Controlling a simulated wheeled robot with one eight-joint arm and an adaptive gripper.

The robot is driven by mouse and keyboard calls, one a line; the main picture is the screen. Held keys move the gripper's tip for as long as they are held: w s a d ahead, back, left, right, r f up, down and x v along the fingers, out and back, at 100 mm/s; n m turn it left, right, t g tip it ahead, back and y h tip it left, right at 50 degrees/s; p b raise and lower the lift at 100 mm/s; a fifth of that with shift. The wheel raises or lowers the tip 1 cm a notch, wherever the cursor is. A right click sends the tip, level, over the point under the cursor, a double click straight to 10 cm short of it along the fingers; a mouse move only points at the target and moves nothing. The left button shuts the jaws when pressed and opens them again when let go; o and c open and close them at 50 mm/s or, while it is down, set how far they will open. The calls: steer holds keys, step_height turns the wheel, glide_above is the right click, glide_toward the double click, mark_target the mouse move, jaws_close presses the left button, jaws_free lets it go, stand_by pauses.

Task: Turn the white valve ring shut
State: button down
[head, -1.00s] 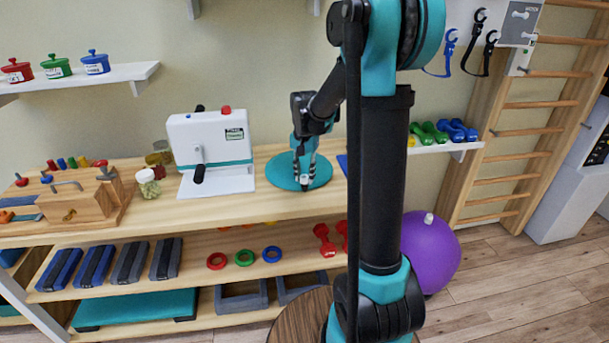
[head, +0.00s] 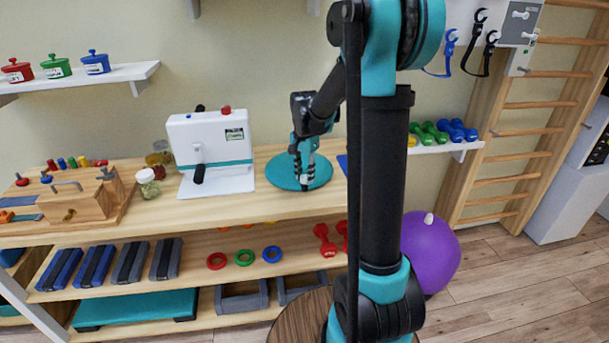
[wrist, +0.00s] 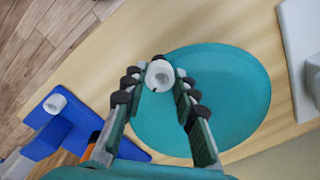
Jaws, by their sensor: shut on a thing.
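A round teal disc (wrist: 238,92) lies behind the ring and fingers. In the head view my gripper (head: 305,172) points down over the teal disc (head: 281,172) on the wooden bench.
A white device with a black handle (head: 212,150) stands left of the disc. A blue block (wrist: 68,122) with a white knob is on the disc's other side. A jar (head: 148,184) and a wooden peg box (head: 85,200) stand farther left. A shelf with coloured rings (head: 244,257) is below.

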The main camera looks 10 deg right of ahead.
steer(key=c, duration=1.2)
jaws_free()
step_height(320, 180, up, 12)
